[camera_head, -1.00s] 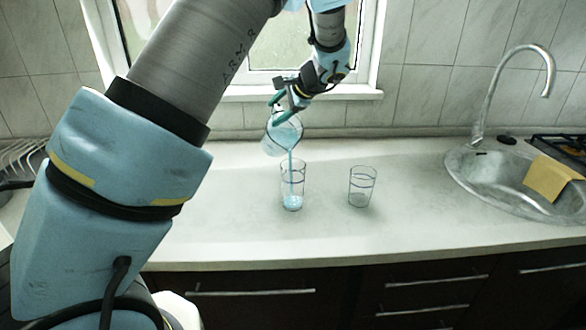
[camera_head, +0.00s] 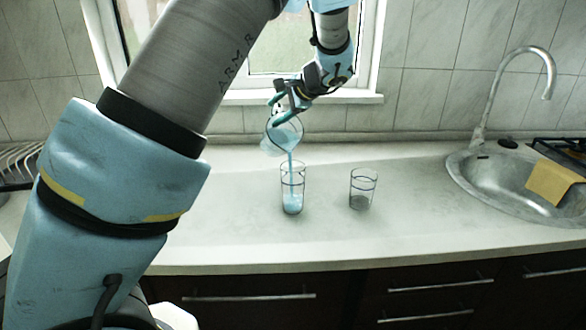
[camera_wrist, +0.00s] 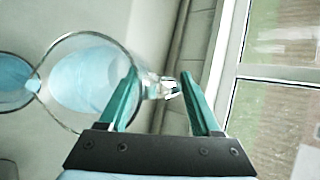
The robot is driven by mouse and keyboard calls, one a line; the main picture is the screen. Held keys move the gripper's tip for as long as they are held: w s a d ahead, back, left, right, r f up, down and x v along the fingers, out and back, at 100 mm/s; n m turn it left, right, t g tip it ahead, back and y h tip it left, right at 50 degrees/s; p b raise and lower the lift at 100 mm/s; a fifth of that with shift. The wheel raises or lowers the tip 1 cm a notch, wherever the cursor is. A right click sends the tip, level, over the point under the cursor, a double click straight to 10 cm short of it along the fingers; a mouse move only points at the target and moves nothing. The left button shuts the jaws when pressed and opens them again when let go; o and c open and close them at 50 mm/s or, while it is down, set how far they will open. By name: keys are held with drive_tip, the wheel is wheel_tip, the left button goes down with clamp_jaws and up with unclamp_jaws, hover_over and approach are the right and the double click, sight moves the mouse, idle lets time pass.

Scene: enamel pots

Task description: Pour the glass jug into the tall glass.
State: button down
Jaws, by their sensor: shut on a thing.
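My gripper (camera_head: 283,105) is shut on the handle of the glass jug (camera_head: 283,134) and holds it tilted above the counter. In the wrist view the jug (camera_wrist: 88,75) lies to the left of my gripper (camera_wrist: 168,85), with its handle between the fingers. Blue liquid runs in a thin stream from the jug into the tall glass (camera_head: 292,180). The tall glass stands upright below the jug with blue liquid in its lower part. Part of it also shows at the left edge of the wrist view (camera_wrist: 14,82).
A shorter glass (camera_head: 362,188) stands on the counter (camera_head: 420,210) to the right. A sink (camera_head: 500,178) with a tap (camera_head: 487,100) and a yellow cloth (camera_head: 555,180) is at the right. A window is behind my gripper. The counter between glasses and sink is clear.

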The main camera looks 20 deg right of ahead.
drive_tip(key=shift+s+r+t+b, duration=0.55)
drive_tip(key=shift+r+t+b, duration=0.2)
drive_tip(key=shift+b, duration=1.35)
idle(1.0)
